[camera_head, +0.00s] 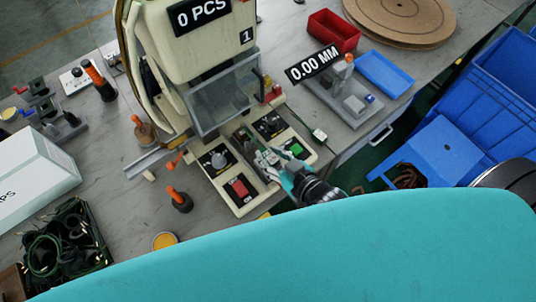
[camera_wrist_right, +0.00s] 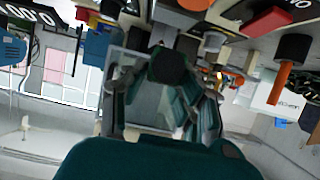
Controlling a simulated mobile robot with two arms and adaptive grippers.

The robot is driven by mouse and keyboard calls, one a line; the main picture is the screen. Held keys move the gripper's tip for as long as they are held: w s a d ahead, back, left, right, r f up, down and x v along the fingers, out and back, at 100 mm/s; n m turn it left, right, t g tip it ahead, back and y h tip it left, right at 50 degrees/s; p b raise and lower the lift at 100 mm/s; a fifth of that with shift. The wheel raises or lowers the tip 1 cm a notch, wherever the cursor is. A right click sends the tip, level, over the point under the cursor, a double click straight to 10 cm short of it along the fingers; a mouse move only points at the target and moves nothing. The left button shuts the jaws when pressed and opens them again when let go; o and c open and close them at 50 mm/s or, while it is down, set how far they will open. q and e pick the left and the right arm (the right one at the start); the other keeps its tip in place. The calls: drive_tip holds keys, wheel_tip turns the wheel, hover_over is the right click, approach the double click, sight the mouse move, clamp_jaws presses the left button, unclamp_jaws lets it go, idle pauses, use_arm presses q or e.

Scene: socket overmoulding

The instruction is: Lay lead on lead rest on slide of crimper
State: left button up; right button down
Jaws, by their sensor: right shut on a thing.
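The crimper (camera_head: 200,50) is a cream machine with a "0 PCS" display and a clear guard (camera_head: 225,95). Its cream base carries a red button (camera_head: 238,188) and dark panels at the front. My right gripper (camera_head: 277,164) is at the front of this base, over the narrow slide area between the panels. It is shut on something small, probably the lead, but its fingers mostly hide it. In the right wrist view the teal fingers (camera_wrist_right: 168,112) point toward the machine, with a dark round part beyond. The lead rest cannot be told apart. My left gripper is not in view.
A gauge reading "0.00 MM" (camera_head: 314,65), a red bin (camera_head: 333,31) and a blue tray (camera_head: 385,74) stand at the right. A thin cord with a pale end (camera_head: 319,134) lies beside the base. A crate of dark cables (camera_head: 58,245) stands at the lower left.

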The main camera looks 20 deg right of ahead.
drive_tip(key=shift+w, duration=0.3)
drive_tip(key=f, duration=0.2)
drive_tip(key=shift+w+a+f+p, duration=0.15)
drive_tip(key=shift+w+f+p, duration=0.2)
drive_tip(key=shift+f, duration=0.45)
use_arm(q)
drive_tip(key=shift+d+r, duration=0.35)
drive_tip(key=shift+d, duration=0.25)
use_arm(e)
drive_tip(key=shift+f, duration=0.1)
drive_tip(key=c, duration=1)
unclamp_jaws()
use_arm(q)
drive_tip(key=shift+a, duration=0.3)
